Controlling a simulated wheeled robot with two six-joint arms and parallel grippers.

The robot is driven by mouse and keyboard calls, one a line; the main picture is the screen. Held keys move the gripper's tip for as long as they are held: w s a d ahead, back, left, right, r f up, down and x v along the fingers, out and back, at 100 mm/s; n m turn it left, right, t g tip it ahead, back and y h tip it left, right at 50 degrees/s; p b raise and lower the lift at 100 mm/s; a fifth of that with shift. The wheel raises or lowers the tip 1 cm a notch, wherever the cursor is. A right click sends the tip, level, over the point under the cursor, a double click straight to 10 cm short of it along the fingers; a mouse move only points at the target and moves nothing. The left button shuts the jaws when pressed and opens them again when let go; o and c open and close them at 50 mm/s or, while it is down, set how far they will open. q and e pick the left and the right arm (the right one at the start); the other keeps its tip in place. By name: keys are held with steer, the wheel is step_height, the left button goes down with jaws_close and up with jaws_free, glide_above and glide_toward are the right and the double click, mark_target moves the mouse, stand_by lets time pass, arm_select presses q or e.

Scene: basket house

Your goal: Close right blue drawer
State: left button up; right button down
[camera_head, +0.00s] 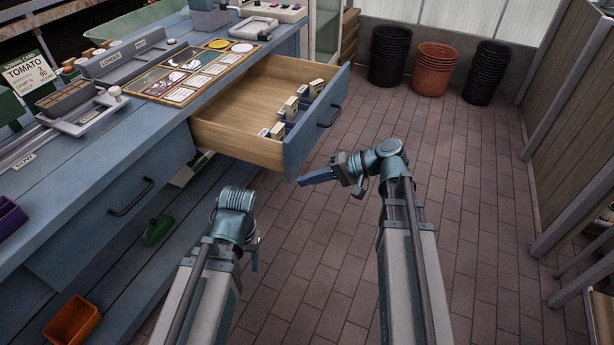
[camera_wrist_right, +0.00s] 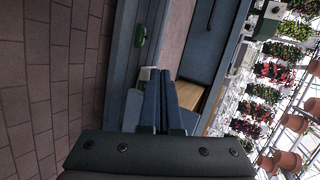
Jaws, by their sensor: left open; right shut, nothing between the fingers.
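The right blue drawer (camera_head: 318,122) is pulled out from the bench. It has a blue front with a dark handle (camera_head: 329,117) and a wooden inside holding several small white packets (camera_head: 285,113). My right gripper (camera_head: 305,178) is shut and empty, with its fingertips close to the lower near corner of the drawer front; I cannot tell whether they touch. Its shut fingers (camera_wrist_right: 162,82) also show in the right wrist view, beside the wooden drawer side (camera_wrist_right: 189,94). My left gripper (camera_head: 255,258) hangs low in front of the bench, empty and mostly hidden behind its wrist.
A left blue drawer (camera_head: 105,210) is shut in the same bench (camera_head: 160,113). The bench top holds trays and a tomato card (camera_head: 30,73). An orange pot (camera_head: 72,321) and a green object (camera_head: 157,230) lie below. Stacked pots (camera_head: 434,68) stand at the back. The brick floor is clear.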

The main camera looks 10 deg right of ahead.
steer(key=w+d+f+m+t+y+b, duration=0.1)
steer(key=w+d+f+m+t+b, duration=0.15)
steer(key=d+b, duration=0.3)
steer(key=t+y+b, duration=0.2)
steer(key=t+b, duration=0.2)
glide_toward(297, 150)
arm_select(q)
step_height(297, 150, down, 12)
steer(key=shift+r, duration=0.2)
arm_select(e)
steer(key=shift+m, duration=0.45)
steer(key=x, duration=0.6)
steer(key=shift+w+a, duration=0.2)
steer(key=shift+a, duration=0.15)
steer(key=x, duration=3.5)
steer(key=shift+w+d+f, duration=0.1)
steer(key=shift+w+f, duration=0.15)
steer(key=shift+f, duration=0.05)
steer(key=shift+w+a, duration=0.15)
steer(key=shift+a, duration=0.05)
steer(key=shift+w+r, duration=0.1)
